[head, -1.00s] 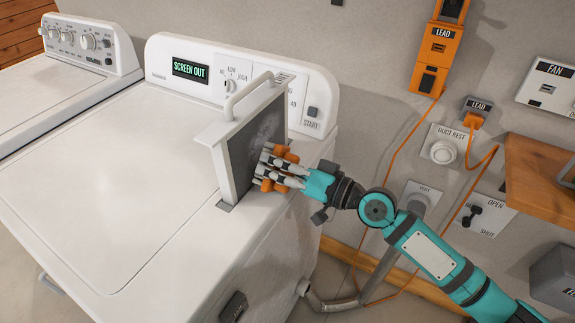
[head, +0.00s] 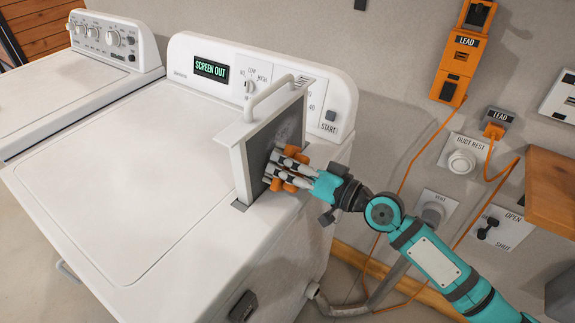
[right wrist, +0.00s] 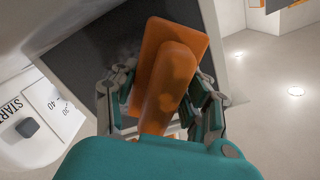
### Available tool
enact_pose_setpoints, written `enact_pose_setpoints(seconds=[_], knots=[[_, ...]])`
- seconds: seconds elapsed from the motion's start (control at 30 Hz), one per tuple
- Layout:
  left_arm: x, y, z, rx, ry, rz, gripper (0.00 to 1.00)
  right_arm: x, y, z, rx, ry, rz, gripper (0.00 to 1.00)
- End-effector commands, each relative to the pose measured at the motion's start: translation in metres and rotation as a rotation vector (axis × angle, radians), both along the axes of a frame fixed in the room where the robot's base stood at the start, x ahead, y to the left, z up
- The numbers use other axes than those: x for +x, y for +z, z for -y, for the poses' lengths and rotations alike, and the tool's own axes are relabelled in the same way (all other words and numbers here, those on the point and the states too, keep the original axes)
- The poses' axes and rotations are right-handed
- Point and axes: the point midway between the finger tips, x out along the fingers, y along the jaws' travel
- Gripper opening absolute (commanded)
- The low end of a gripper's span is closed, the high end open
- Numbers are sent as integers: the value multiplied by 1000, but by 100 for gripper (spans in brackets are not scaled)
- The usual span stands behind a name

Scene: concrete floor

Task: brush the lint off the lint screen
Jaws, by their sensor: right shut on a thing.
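The lint screen (head: 258,150) stands upright in the slot on the dryer top, a white frame with a handle on top and a dark mesh. A paler, hazy patch of lint (head: 290,124) shows on the upper mesh. My right gripper (head: 276,170) is at the lower part of the mesh, on the screen's right side. It is shut on an orange brush (right wrist: 172,75), which lies in front of the dark mesh in the right wrist view. The bristles are hidden, so contact with the mesh cannot be told. My left gripper is not in view.
The dryer (head: 110,190) has a flat, clear top, and its display reads SCREEN OUT. A second machine (head: 60,95) stands at left. The wall at right carries an orange LEAD box (head: 460,55), a duct rest (head: 461,161), cables and a wooden shelf (head: 550,190).

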Motion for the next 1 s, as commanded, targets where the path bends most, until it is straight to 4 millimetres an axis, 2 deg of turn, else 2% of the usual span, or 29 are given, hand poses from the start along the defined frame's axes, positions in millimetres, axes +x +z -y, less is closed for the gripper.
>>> enact_pose_setpoints(seconds=[0.77,1.0], knots=[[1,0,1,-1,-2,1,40,8,0,-11,1,-1,0,20],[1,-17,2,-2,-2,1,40,17,-4,-4,1,-1,2,20]])
